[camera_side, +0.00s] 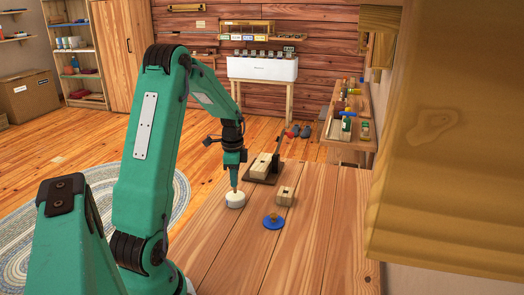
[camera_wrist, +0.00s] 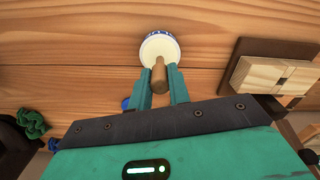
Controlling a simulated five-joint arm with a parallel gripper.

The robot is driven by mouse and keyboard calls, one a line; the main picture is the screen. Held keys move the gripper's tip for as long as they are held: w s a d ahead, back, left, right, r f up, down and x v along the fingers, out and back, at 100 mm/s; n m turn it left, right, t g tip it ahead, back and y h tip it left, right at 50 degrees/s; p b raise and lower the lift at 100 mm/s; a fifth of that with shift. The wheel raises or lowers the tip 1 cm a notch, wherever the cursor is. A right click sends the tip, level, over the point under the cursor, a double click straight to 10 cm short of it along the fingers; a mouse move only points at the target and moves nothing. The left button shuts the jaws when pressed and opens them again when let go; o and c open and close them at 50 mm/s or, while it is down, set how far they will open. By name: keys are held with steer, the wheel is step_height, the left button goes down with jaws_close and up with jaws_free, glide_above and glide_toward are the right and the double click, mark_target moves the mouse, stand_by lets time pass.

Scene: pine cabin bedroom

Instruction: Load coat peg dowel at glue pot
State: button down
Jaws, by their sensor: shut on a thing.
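My gripper (camera_side: 234,184) points down, shut on a short brown wooden dowel (camera_wrist: 159,76). The dowel stands roughly upright between the teal fingers, and its lower end is over the white glue pot (camera_side: 235,201). The pot is round and low, and stands on the plank table. In the wrist view the pot (camera_wrist: 158,44) shows a white top with a blue-patterned edge. The dowel's end overlaps the pot's near edge there. I cannot tell whether the tip touches the white top or is just above it.
A pale wooden block (camera_side: 261,165) sits on a dark base with an upright post, behind the pot. A smaller block with a dark hole (camera_side: 285,195) stands to the right. A blue disc (camera_side: 273,222) with a wooden piece lies in front. The table's near right is clear.

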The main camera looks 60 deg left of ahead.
steer(key=shift+f, duration=0.55)
stand_by(1.1)
steer(key=shift+r, duration=3.5)
steer(key=shift+w+d, duration=0.1)
steer(key=w+d+r+n, duration=0.2)
steer(key=d, duration=0.8)
steer(key=w+d+r+n, duration=0.1)
steer(key=w+d+n, duration=0.1)
steer(key=d, duration=0.8)
steer(key=w+d+r+n, duration=0.2)
steer(key=w+d, duration=0.2)
steer(key=d, duration=0.6)
steer(key=shift+w+d+r, duration=0.15)
steer(key=shift+w+r, duration=0.05)
steer(key=shift+r, duration=0.1)
